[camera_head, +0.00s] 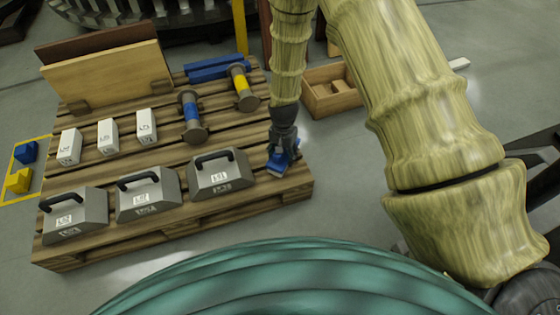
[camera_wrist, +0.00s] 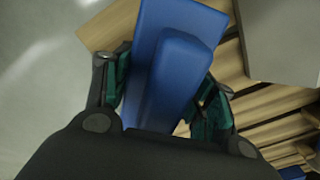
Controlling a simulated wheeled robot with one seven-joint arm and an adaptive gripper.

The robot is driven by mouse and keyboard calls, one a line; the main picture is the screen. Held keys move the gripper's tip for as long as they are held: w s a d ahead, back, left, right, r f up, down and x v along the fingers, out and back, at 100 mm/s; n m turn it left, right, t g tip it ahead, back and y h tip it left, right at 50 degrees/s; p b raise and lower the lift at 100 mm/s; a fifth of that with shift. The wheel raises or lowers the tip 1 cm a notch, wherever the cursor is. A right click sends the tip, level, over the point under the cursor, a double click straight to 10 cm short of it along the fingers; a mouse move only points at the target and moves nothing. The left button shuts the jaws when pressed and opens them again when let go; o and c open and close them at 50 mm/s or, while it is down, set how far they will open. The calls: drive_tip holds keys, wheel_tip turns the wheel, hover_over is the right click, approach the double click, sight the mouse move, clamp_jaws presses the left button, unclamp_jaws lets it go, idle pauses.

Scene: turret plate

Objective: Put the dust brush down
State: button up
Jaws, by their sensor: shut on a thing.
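My gripper (camera_head: 284,148) points down over the right end of the wooden pallet (camera_head: 294,190), right of the nearest row of grey cases. It is shut on the blue dust brush (camera_head: 281,163). In the wrist view the brush (camera_wrist: 172,75) lies between the two fingers, a long blue body with a raised blue ridge. The brush is at or just above the slats; I cannot tell whether it touches them. Its bristles are not visible.
Grey cases with black handles (camera_head: 219,173) line the pallet's front. Behind them stand white blocks (camera_head: 147,125), a blue-banded spool (camera_head: 191,115) and a yellow-banded spool (camera_head: 242,88). A wooden box (camera_head: 332,104) sits on the floor to the right.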

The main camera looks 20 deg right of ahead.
drive_tip(key=shift+w+a, duration=0.25)
drive_tip(key=shift+w, duration=0.3)
drive_tip(key=shift+f+b, duration=1.3)
drive_tip(key=shift+f, duration=0.45)
drive_tip(key=shift+f, duration=0.15)
drive_tip(key=o, duration=1.2)
drive_tip(key=shift+c, duration=0.2)
wheel_tip(320, 180, up, 12)
drive_tip(key=p, duration=0.6)
